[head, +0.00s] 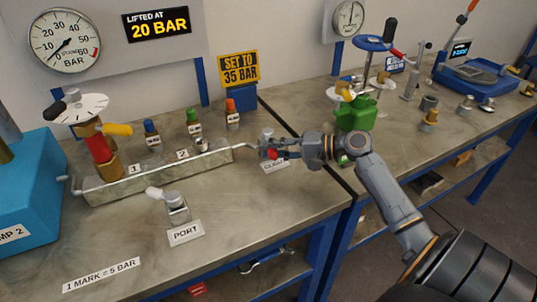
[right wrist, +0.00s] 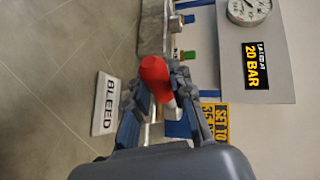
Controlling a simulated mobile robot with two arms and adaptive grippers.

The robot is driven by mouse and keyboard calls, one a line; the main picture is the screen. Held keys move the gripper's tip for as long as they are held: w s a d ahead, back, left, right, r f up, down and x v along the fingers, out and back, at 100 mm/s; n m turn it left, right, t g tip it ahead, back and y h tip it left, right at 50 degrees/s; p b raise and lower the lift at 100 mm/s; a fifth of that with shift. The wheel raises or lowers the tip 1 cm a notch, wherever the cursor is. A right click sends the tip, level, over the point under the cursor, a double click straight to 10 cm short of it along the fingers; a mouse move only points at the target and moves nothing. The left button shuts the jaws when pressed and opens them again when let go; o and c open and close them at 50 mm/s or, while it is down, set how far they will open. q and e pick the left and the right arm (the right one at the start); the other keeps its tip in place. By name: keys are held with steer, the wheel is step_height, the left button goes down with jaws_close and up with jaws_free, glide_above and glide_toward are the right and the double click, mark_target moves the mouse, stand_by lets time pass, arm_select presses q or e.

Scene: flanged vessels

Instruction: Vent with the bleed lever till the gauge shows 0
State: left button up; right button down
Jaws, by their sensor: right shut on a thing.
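The bleed lever has a red grip (head: 272,154) and sits at the right end of the front bench, behind a partly hidden label. My right gripper (head: 268,150) is at this lever. In the right wrist view the red grip (right wrist: 155,75) lies between the two fingers of my right gripper (right wrist: 152,85), which are shut on it. The BLEED label (right wrist: 107,103) lies beside them. The round gauge (head: 65,41) hangs at the upper left; its needle points down-left, near the 0 end, but the exact reading is too small to tell. My left gripper is not in view.
A metal manifold block (head: 160,172) runs along the bench. A PORT valve with a white lever (head: 175,203) stands in front. Small bottles (head: 193,122) stand behind the block. A green device (head: 355,113) is on the neighbouring bench. The bench front is mostly clear.

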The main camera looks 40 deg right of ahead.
steer(key=shift+s+d+f+n+g+y+b, duration=0.1)
steer(key=shift+s+d+n+g+y+b, duration=0.1)
steer(key=shift+d+n+g+y+b, duration=0.5)
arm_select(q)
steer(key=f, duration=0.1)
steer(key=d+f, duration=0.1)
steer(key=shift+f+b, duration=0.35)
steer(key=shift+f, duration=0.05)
arm_select(e)
steer(key=shift+n+g+y, duration=0.3)
steer(key=shift+n, duration=0.1)
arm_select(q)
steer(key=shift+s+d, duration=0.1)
arm_select(e)
steer(key=c, duration=1.1)
jaws_free()
steer(key=shift+c, duration=0.2)
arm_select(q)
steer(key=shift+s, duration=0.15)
arm_select(e)
steer(key=shift+s, duration=0.1)
steer(key=v, duration=1.2)
